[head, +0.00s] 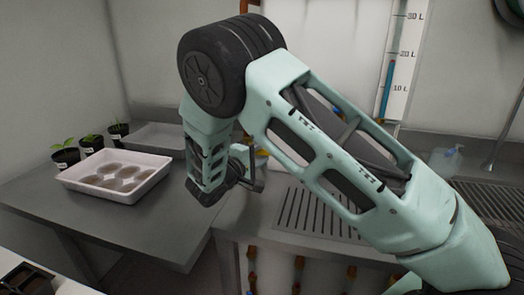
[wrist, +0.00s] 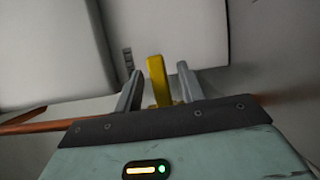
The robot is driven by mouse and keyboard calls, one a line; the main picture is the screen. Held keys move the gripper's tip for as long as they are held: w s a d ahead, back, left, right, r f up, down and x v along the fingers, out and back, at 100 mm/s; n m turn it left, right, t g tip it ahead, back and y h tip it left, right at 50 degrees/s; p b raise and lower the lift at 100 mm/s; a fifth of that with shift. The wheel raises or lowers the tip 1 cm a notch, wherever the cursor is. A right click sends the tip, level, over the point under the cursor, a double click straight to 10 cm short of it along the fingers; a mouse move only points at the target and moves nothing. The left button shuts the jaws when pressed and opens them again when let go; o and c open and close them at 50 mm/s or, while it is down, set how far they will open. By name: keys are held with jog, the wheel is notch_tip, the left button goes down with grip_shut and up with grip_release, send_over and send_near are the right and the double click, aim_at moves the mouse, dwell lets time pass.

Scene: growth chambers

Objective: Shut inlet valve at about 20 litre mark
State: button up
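A yellow valve lever (wrist: 156,80) stands upright between the two fingers of my gripper (wrist: 159,69) in the wrist view. A gap shows on each side of the lever, so the fingers are open around it and not clamped. In the head view my gripper (head: 250,172) is partly hidden behind my arm, beside the tank, and the lever cannot be made out clearly there. The level gauge (head: 402,60) at the upper right has 10, 20 and 30 L marks. Its blue column (head: 387,90) ends a little below the 20 L mark.
A white tray (head: 75,184) with round brown pots and several seedlings (head: 66,153) stand on the grey bench (head: 150,225) at left. A slatted drain grate (head: 315,212) lies below my arm. A copper pipe (wrist: 35,118) crosses the wrist view at left.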

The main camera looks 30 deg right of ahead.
jog(key=shift+d, duration=0.25)
grip_shut()
jog(key=shift+w+a+r+n+t+h, duration=0.1)
jog(key=shift+r+n+t+h, duration=0.1)
jog(key=shift+r+n, duration=0.35)
jog(key=shift+w+a+r+n+t+h, duration=0.1)
jog(key=shift+r+n+t+h, duration=0.1)
jog(key=shift+n, duration=0.65)
jog(key=shift+w+r+n+t+h+p, duration=0.1)
jog(key=shift+r+n+t+h+p, duration=0.3)
jog(key=shift+n, duration=0.8)
grip_release()
jog(key=shift+a, duration=0.1)
